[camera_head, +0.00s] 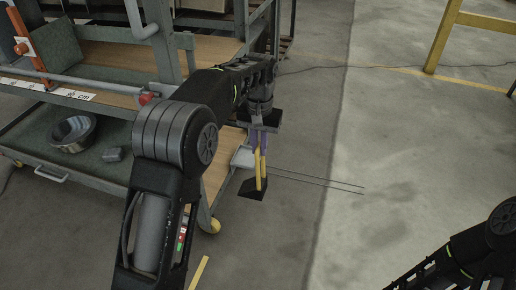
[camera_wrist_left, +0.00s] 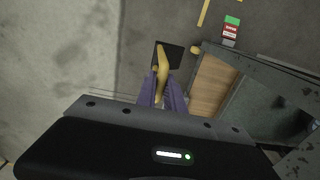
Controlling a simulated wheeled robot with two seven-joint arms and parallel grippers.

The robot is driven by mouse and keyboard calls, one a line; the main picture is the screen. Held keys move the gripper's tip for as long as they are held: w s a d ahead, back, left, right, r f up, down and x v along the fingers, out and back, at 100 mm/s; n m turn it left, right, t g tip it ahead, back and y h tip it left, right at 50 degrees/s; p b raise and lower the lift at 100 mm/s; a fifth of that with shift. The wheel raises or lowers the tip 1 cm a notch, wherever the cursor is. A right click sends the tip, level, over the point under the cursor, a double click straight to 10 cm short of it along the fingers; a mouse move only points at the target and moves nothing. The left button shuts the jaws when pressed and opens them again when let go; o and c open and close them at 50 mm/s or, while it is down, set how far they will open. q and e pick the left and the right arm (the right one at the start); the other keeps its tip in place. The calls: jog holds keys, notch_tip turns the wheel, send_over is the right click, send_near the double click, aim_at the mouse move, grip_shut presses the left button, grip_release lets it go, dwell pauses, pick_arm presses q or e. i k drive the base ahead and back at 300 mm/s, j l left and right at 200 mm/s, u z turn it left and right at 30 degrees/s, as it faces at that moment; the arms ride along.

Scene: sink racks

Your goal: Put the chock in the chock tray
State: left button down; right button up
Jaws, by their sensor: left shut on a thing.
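The chock (camera_head: 252,189) appears to be the black block with a long yellow handle hanging beneath my left gripper (camera_head: 260,152). The gripper's purple fingers are shut on the yellow handle. In the left wrist view the chock (camera_wrist_left: 172,52) shows past the fingertips of the left gripper (camera_wrist_left: 162,92), over grey floor. It hangs beside the right end of the cart, clear of its shelves. I cannot tell for sure which part is the chock tray; a green lower tray (camera_head: 30,135) sits at the cart's left. My right arm enters at lower right, its gripper out of view.
The cart has a wooden shelf (camera_head: 110,55) and metal posts. A yellow frame (camera_head: 440,40) stands at upper right. The floor right of the cart is mostly open.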

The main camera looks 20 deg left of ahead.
aim_at(248, 159)
jog(key=i+l+u, duration=0.2)
jog(key=i, duration=0.4)
jog(key=i+l+u, duration=0.2)
jog(key=i+l, duration=0.3)
jog(key=i+l+u, duration=0.15)
jog(key=i+l, duration=0.3)
jog(key=i, duration=0.2)
